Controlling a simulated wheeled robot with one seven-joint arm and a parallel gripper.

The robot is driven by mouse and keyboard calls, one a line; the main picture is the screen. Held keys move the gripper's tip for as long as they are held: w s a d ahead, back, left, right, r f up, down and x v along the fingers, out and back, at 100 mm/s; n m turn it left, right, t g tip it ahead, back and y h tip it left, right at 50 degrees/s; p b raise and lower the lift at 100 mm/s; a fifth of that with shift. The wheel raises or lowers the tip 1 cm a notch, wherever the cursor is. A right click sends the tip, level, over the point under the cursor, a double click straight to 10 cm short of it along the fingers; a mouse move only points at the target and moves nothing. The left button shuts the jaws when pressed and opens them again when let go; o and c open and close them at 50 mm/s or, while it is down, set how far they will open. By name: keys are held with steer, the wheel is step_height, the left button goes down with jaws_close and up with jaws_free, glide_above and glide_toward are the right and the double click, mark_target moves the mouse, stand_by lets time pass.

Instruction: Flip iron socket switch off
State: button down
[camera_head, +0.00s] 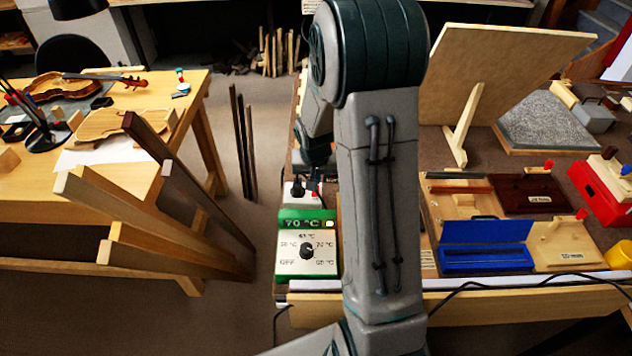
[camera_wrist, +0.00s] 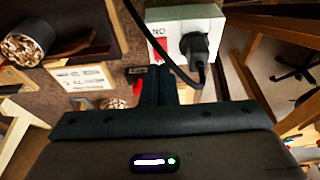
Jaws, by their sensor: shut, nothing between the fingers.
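The iron socket (camera_wrist: 212,20) is a white box at the top of the wrist view, with a black plug (camera_wrist: 195,48) in it. Its red switch (camera_wrist: 159,48) sits left of the plug beside an "ON" label that appears upside down. My gripper (camera_wrist: 157,82) is shut and empty, its fingertips close to the switch; I cannot tell whether they touch it. In the head view the socket (camera_head: 298,197) stands behind the green control box, and my gripper (camera_head: 314,172) is just above it, partly hidden by my arm.
A black cable (camera_wrist: 150,40) crosses the socket front. A jar (camera_wrist: 28,38) and a labelled tray (camera_wrist: 82,77) lie left in the wrist view. A blue case (camera_head: 485,258) lies right on the bench.

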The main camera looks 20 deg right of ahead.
steer(key=v, duration=0.8)
steer(key=shift+s, duration=0.2)
steer(key=shift+w+f+b, duration=0.1)
steer(key=shift+f+b, duration=0.15)
steer(key=shift+b, duration=0.3)
steer(key=shift+w+d+r+b, duration=0.25)
steer(key=shift+w+r+b, duration=0.25)
steer(key=shift+b, duration=3.6)
steer(key=shift+w+f, duration=0.1)
steer(key=shift+f, duration=0.1)
steer(key=x, duration=1.3)
steer(key=shift+d+f, duration=0.1)
steer(key=shift+f, duration=0.3)
steer(key=shift+w+d, duration=0.1)
steer(key=shift+d, duration=0.05)
